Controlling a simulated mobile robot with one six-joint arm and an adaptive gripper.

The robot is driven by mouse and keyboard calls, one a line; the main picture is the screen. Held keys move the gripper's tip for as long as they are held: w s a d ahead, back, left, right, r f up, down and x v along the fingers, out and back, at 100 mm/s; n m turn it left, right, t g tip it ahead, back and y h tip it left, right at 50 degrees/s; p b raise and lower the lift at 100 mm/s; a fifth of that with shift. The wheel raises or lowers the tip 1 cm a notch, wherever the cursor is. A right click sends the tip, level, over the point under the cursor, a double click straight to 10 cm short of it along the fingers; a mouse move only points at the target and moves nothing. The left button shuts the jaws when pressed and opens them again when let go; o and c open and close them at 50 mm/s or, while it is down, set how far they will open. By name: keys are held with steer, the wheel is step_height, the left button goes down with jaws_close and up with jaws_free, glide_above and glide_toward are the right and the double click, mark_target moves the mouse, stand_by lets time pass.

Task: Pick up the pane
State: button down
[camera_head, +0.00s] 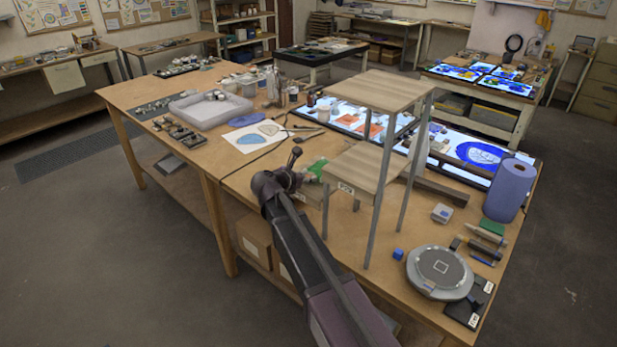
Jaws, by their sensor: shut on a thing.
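My arm reaches up from the bottom of the head view, and my gripper (297,178) is above the middle of the main table, beside a small wooden two-tier stand (352,169). A green piece (317,168) shows right at the gripper's end, by the stand's lower shelf, and looks like the pane in its jaws. The gripper is shut on it. The fingertips are small and partly hidden, so the exact grip does not show. I cannot tell whether the piece touches the shelf.
Left of the stand lies white paper (241,140) with a blue shape. Lit panels (483,155) with coloured pieces run behind the stand. A blue roll (509,190) and a round grey turntable (439,272) stand at the right. A pale tray (209,110) is farther left.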

steer(key=shift+r+p, duration=4.6)
steer(key=shift+r, duration=0.15)
steer(key=shift+r, duration=0.1)
